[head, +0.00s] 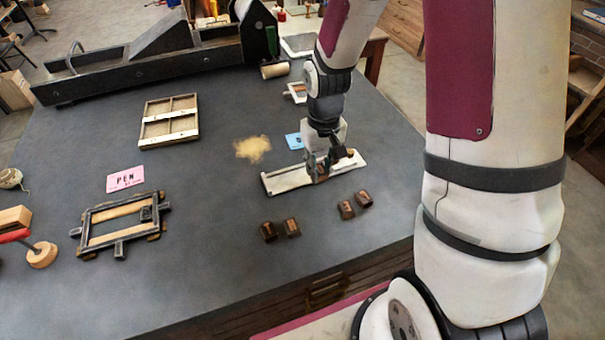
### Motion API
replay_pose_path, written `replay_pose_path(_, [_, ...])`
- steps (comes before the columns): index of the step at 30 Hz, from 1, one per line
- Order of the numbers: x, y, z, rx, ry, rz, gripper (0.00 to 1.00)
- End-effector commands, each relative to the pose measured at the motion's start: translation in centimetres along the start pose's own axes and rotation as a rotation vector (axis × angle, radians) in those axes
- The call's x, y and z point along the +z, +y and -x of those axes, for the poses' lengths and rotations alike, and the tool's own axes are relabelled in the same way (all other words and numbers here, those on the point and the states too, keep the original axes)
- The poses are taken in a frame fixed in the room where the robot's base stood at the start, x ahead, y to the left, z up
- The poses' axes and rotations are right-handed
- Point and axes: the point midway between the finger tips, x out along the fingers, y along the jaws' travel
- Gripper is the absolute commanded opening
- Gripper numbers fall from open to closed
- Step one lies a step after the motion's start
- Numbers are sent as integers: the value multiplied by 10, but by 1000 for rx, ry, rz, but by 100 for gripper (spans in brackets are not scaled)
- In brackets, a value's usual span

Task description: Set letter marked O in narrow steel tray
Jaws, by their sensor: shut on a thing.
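The narrow steel tray (287,183) is a long pale tray lying at a slant on the dark table. My gripper (322,172) reaches down over the middle of the tray. It is shut on a small brown letter block, mostly hidden between the fingers; I cannot read its mark or tell whether it touches the tray floor. Two brown letter blocks, a left one (268,231) and a right one (292,227), stand in front of the tray. Two more, one (346,210) and another (363,199), stand further right. Their marks are too small to read.
A dark wooden frame (83,232) and a pink card reading PEN (125,178) lie at left. A long black press (150,68) fills the far edge.

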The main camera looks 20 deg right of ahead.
Motion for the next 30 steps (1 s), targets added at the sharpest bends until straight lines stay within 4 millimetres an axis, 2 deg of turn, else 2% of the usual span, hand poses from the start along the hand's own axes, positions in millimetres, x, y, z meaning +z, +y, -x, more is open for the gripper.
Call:
replay_pose_path(1, [26,3,2,0,-2,-3,10])
replay_pose_path(3, [54,6,4,0,-1,-1,10])
replay_pose_path(6, [84,8,7,0,0,1,10])
replay_pose_path(9, [100,9,8,0,1,2,10])
replay_pose_path(12, [100,8,7,1,3,2,10])
replay_pose_path(30, [53,-2,0,0,2,4,10])
